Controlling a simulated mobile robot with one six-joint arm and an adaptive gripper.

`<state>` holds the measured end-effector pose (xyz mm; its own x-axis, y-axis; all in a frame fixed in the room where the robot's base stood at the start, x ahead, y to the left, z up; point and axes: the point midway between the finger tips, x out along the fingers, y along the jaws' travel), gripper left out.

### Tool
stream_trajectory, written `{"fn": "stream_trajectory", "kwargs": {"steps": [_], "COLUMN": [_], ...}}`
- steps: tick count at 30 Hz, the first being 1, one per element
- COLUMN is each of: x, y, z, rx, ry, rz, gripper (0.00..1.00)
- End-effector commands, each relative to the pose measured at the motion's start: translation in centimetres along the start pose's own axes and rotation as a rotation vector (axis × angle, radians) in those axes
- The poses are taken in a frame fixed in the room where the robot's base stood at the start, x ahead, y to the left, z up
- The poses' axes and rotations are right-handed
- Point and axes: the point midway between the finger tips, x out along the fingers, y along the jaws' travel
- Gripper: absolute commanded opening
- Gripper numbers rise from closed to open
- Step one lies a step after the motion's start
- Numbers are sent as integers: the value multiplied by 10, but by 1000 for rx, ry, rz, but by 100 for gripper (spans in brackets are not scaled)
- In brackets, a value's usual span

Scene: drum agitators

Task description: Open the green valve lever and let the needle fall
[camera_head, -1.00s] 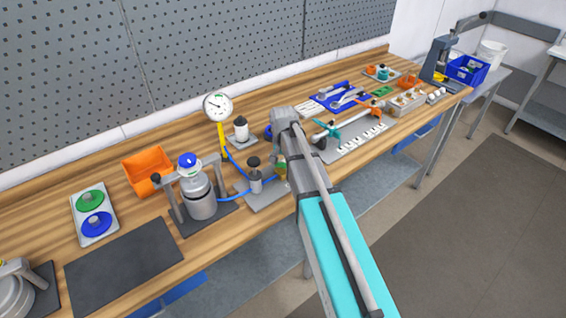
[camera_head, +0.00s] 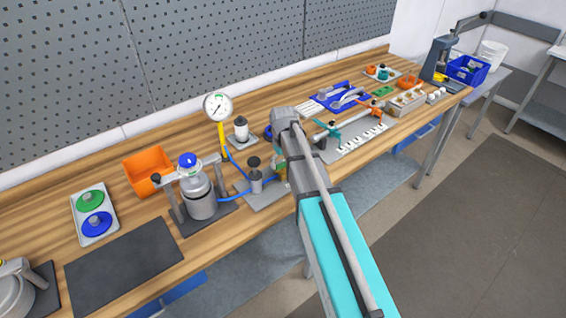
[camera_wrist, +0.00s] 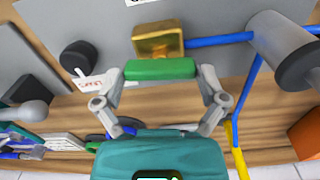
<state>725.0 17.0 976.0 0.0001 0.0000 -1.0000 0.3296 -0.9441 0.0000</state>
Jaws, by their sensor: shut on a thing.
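The green valve lever (camera_wrist: 160,69) lies level across the wrist view, between the two fingertips of my gripper (camera_wrist: 162,72). The fingers are shut on its ends. The brass valve body (camera_wrist: 158,41) sits just beyond it, with a blue hose leading right to a grey cylinder (camera_wrist: 285,48). In the head view my arm hides most of the valve and lever. The round white gauge (camera_head: 217,106) stands on a yellow stem at the left of my arm. Its dark needle shows, but the scale is too small to read.
A clamped metal vessel (camera_head: 199,195) stands left of the valve plate (camera_head: 262,200), joined by blue hose. An orange bin (camera_head: 147,170) is behind it. A plate with several white pieces (camera_head: 362,138) lies right of my arm. A dark mat (camera_head: 122,252) is clear.

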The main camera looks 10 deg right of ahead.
Motion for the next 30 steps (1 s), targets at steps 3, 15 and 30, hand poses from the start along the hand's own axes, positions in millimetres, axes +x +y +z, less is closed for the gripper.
{"fn": "stream_trajectory", "kwargs": {"steps": [3, 15, 30], "x": [0, 0, 0], "y": [0, 0, 0], "z": [1, 1, 0], "rx": [-28, -44, -42], "ry": [-2, -2, -1], "rz": [0, 0, 0], "gripper": [44, 44, 100]}}
